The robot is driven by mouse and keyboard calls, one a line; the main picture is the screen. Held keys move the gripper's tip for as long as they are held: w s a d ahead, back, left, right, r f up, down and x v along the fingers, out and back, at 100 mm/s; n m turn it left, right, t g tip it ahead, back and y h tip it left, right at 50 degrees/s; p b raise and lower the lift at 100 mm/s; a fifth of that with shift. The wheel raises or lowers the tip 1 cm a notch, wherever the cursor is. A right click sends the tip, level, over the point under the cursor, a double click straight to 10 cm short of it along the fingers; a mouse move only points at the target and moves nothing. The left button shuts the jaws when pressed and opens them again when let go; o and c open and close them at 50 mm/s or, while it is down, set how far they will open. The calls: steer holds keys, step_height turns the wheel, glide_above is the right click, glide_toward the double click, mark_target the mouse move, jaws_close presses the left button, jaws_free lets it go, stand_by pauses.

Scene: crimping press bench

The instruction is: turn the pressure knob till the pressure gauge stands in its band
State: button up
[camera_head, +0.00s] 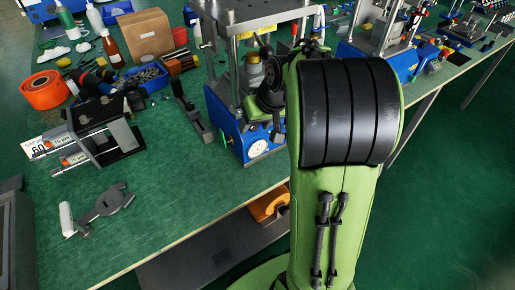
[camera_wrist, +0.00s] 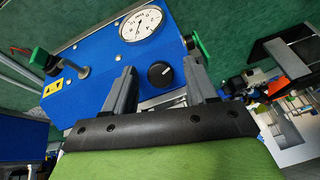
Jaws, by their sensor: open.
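The black round pressure knob (camera_wrist: 160,74) sits on the blue front panel of the press (camera_wrist: 105,62) in the wrist view. My gripper (camera_wrist: 158,78) is open, with one finger to each side of the knob in the picture; I cannot tell whether either touches it. The white pressure gauge (camera_wrist: 141,24) is above the knob; its band and needle reading are too small to tell. In the head view the gauge (camera_head: 259,148) shows on the blue press base (camera_head: 232,127). My arm hides the knob and most of my gripper there.
A green-tipped part (camera_wrist: 202,47) stands by the right finger, and another (camera_wrist: 41,60) is at left. On the green bench (camera_head: 165,190) lie a grey caliper-like tool (camera_head: 105,205), an orange roll (camera_head: 45,90) and a blue bin (camera_head: 147,78). The bench's front middle is clear.

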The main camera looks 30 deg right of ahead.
steer(key=p+v, duration=0.3)
steer(key=v, duration=0.3)
steer(key=shift+p, duration=0.4)
steer(key=s+a+r+p, duration=0.4)
steer(key=s+a+r, duration=0.1)
steer(key=s, duration=0.4)
steer(key=s+a+r+n+h+p, duration=0.1)
steer(key=s+a+r+p, duration=0.4)
steer(key=s+r, duration=0.3)
steer(key=shift+s+a+t, duration=0.2)
steer(key=shift+s+t, duration=0.2)
steer(key=shift+s, duration=0.85)
